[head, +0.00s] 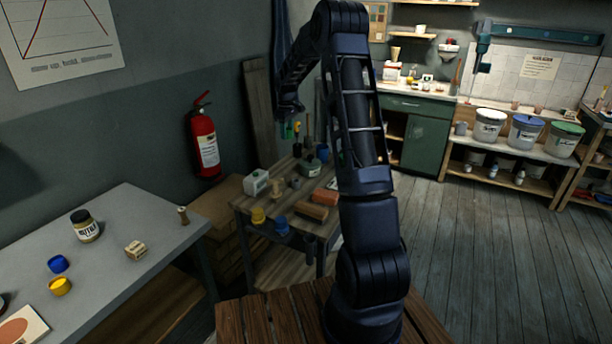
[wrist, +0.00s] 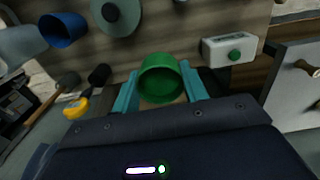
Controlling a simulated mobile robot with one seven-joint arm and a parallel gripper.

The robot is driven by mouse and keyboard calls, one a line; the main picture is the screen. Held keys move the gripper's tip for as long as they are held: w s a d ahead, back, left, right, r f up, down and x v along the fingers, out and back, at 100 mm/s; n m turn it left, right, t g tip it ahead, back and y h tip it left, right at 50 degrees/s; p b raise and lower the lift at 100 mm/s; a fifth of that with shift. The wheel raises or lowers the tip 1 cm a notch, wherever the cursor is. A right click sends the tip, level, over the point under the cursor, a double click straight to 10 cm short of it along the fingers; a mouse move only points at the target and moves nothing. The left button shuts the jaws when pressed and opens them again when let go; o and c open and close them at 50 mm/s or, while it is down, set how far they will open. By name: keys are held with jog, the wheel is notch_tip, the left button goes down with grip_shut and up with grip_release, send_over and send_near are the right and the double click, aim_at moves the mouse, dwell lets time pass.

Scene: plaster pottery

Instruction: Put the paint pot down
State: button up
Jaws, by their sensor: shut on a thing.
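A green paint pot (wrist: 160,66) shows in the wrist view, its round open mouth toward the camera. My gripper (wrist: 160,90) is shut on it, with one teal finger on each side. In the head view my arm reaches up and bends down to the left, ending behind the wooden workbench (head: 270,205). Small green patches show near the arm's end there, too small to tell apart. Whether the pot touches the surface below cannot be told.
A white box with a green cap (wrist: 222,47) and a blue pot (wrist: 68,27) are near the gripper.

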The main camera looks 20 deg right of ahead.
aim_at(289, 176)
notch_tip(289, 176, down, 19)
jog(key=shift+f, duration=0.2)
dwell(0.5)
jog(key=shift+f, duration=0.15)
jog(key=o, duration=1)
